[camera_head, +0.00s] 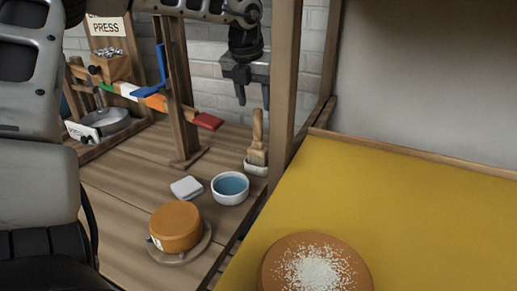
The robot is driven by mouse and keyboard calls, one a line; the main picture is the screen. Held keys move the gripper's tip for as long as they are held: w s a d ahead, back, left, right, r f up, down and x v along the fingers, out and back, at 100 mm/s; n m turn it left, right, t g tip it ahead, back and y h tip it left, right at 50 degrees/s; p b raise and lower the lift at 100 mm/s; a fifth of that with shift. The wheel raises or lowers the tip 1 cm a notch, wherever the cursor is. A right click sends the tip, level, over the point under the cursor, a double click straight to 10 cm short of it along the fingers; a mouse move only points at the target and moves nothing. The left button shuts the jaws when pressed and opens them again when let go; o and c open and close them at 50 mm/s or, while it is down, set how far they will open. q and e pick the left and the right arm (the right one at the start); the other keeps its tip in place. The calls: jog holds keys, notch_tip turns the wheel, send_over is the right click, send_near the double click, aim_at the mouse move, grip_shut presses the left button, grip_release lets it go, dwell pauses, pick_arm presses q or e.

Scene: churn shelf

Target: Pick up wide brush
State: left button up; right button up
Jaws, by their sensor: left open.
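The wide brush (258,138) stands upright with its bristles down in a small white dish (256,168) by the wooden post. It has a pale wooden handle. My left gripper (254,99) is above the brush, pointing down with its fingers apart. Nothing is between the fingers, and the tips look a little above the top of the handle. My right gripper is not in view.
A white bowl of blue liquid (230,188), a folded white cloth (187,187) and an orange cheese wheel (176,226) are on the wooden shelf. A wooden post (284,85) stands close right of the brush. A yellow surface (400,215) holds another cheese (316,267).

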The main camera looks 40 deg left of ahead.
aim_at(258, 109)
pick_arm(q)
jog(key=shift+w+p+x, duration=0.1)
jog(key=shift+p+x, duration=0.2)
jog(key=shift+x, duration=1.25)
jog(key=shift+w+p+x, duration=0.15)
jog(key=shift+p+x, duration=0.1)
jog(key=shift+x, duration=1.3)
jog(key=shift+d+r, duration=0.1)
grip_shut()
